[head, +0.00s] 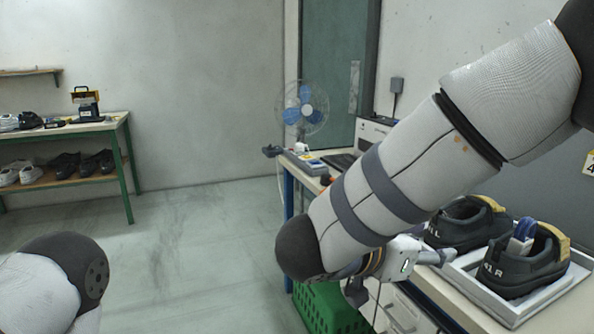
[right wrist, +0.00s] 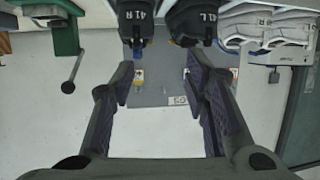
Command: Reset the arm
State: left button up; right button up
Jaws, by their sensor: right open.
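My right arm reaches across the right side of the head view. Its gripper (head: 400,268) hangs below the forearm, partly hidden, close to the left edge of the shoe tray. In the right wrist view the gripper (right wrist: 158,80) is open, with nothing between its two dark fingers. Two dark shoes, one at the back (head: 458,232) and one in front (head: 520,270), sit in a light grey tray (head: 513,316) on the workbench. The dark shoes also show at the top of the right wrist view (right wrist: 135,22). My left arm shows at lower left; its gripper is out of frame.
A green crate (head: 322,312) stands on the floor by the bench. A fan (head: 304,108) stands behind the bench's far end. A green-framed shelf (head: 127,175) with shoes stands at left. The middle floor is clear.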

jog(key=s+d+f+n+t+y, duration=0.1)
jog(key=d+f+n+y, duration=0.2)
jog(key=f, duration=0.9)
jog(key=s+d+f+n+y, duration=0.15)
jog(key=f+n+y, duration=0.25)
jog(key=f, duration=0.8)
jog(key=s+f+n+g+y, duration=0.3)
jog(key=s+f, duration=0.6)
jog(key=s, duration=0.3)
jog(key=s+f+g+y, duration=0.1)
jog(key=s+f+g, duration=0.1)
jog(key=s, duration=0.8)
jog(key=s+f+n+g+y, duration=0.1)
jog(key=s+g, duration=0.4)
jog(key=s, duration=0.4)
jog(key=shift+s+d+f+n, duration=0.2)
jog(key=shift+s+f+n, duration=0.1)
jog(key=shift+s+f, duration=0.05)
jog(key=shift+w, duration=0.1)
